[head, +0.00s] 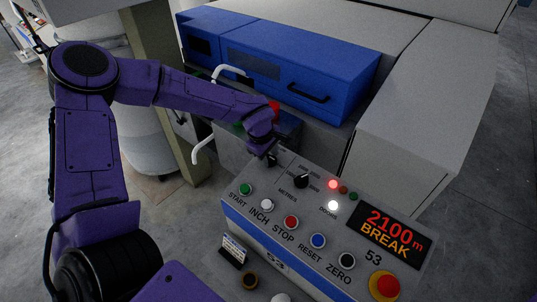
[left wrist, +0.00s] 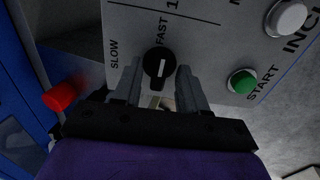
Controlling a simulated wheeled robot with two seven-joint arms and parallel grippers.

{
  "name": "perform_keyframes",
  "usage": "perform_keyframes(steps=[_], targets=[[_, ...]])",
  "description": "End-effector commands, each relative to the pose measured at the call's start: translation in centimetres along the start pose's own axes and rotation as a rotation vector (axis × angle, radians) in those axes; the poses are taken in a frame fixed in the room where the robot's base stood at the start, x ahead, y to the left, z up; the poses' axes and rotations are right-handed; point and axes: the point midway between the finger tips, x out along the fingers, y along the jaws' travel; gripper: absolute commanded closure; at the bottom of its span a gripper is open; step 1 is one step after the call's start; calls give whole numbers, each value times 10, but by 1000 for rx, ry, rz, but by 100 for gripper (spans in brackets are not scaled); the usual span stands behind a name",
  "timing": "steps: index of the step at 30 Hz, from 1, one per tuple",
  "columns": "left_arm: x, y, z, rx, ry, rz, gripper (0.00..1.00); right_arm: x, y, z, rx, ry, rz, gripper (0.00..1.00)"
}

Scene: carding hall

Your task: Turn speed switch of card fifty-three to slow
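The speed switch (left wrist: 158,65) is a round black knob on the grey panel of card 53 (head: 262,200). Its white pointer mark points up at the word FAST; SLOW is printed to its left in the left wrist view. My left gripper (left wrist: 159,78) is open, its two grey fingers on either side of the knob's lower part. I see no clear grip on the knob, and cannot tell how deep the fingertips reach. In the head view my left gripper (head: 270,158) is over the panel's far left corner and hides the switch. My right gripper is not in view.
A second black knob (head: 301,181) is right of my gripper. The START button (head: 245,189) and several other buttons line the panel's front, with a red emergency stop (head: 384,285) and a display (head: 388,233) reading 2100m BREAK. A blue cover (head: 290,65) stands behind.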

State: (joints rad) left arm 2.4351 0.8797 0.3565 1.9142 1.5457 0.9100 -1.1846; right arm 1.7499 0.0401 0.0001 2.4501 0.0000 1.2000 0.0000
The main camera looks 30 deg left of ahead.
Motion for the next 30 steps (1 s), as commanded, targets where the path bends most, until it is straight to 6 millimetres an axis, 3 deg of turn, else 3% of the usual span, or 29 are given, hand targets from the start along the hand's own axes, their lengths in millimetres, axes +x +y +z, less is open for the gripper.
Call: perform_keyframes(steps=[1, 3, 4, 17, 30], targets=[[0, 0, 0, 0, 0, 0, 74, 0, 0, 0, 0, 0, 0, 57], [0, 0, 0, 0, 0, 0, 96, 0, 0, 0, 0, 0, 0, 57], [0, 0, 0, 0, 0, 0, 100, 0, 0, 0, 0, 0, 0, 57], [-1, 0, 0, -62, 0, -1, 100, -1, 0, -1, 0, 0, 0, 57], [0, -1, -1, -413, -1, -1, 100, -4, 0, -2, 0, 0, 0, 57]])
